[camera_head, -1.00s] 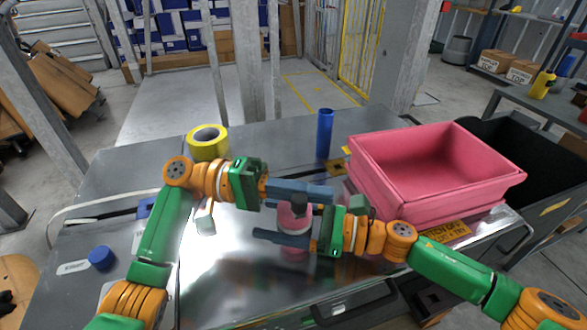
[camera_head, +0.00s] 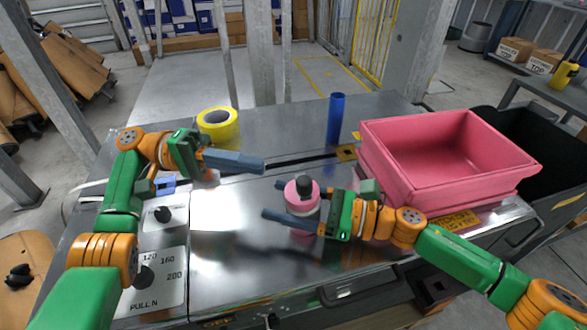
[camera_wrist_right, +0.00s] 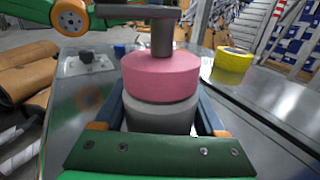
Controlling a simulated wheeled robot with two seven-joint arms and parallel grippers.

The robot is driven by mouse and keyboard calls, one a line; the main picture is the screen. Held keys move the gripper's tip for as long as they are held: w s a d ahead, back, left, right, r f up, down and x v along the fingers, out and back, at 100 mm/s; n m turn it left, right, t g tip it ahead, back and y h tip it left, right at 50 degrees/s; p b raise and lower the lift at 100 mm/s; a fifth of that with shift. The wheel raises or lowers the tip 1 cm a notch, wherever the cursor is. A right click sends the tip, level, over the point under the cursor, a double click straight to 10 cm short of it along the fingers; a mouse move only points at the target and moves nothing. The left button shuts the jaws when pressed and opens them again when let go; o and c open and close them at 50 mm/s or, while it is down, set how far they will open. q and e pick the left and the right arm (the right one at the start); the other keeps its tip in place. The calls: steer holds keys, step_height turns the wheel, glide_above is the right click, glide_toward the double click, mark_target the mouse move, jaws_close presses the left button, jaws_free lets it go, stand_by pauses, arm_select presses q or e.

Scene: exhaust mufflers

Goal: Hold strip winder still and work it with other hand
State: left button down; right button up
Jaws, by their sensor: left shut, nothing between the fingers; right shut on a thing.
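The strip winder (camera_head: 302,196) stands upright on the steel table, with a pink drum, a dark knob on top and a grey base. It is also large in the right wrist view (camera_wrist_right: 160,78). My right gripper (camera_head: 270,199) has its fingers on either side of the grey base (camera_wrist_right: 158,116) and is shut on it. My left gripper (camera_head: 263,165) is shut and empty, above the table to the left of and behind the winder, apart from it in the head view.
A yellow tape roll (camera_head: 217,122) lies at the back left and a blue cylinder (camera_head: 336,118) stands at the back. A pink crate (camera_head: 375,170) fills the right, beside a black bin (camera_head: 560,150). A dial plate (camera_head: 165,285) lies front left. The table's middle front is clear.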

steer(key=shift+f, duration=0.1)
steer(key=o, duration=1.4)
